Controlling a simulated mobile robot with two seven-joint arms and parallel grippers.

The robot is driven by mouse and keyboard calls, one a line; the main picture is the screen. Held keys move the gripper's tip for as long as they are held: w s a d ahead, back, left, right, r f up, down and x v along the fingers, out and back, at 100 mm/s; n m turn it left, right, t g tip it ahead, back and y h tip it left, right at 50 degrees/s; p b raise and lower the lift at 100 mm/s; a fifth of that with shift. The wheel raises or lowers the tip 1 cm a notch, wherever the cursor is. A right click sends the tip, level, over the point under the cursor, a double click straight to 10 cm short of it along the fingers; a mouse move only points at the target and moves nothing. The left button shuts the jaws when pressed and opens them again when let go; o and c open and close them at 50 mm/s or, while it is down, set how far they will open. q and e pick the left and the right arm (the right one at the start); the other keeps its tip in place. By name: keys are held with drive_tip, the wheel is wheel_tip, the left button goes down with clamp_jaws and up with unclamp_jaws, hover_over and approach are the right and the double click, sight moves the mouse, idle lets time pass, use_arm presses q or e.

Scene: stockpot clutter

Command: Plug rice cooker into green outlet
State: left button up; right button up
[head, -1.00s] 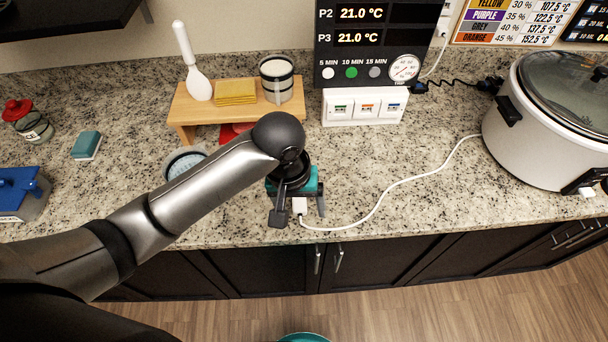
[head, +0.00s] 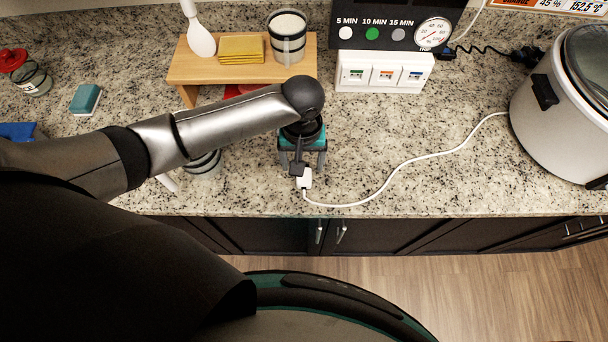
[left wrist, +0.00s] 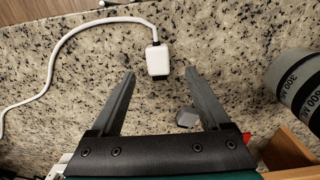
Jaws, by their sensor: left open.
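The rice cooker (head: 555,120) stands at the right of the counter. Its white cord runs left to a white plug (head: 304,181) lying near the counter's front edge. A white outlet strip (head: 384,87) at the back has green, orange and blue marked sockets; the green outlet (head: 355,76) is the leftmost. My left gripper (head: 307,167) is open, pointing down by the plug. In the left wrist view the plug (left wrist: 158,60) shows just beyond and between the open fingertips (left wrist: 159,73), with no visible contact. My right gripper is in neither current view.
A wooden stand (head: 240,68) with a yellow sponge and a cup is behind my left arm. A timer panel (head: 395,25) rises behind the strip. The counter between plug and strip is mostly clear.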

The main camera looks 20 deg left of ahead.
use_arm(q)
drive_tip(key=shift+w+d+f, duration=0.1)
drive_tip(key=shift+d+f, duration=0.05)
drive_tip(key=shift+f, duration=2.5)
clamp_jaws()
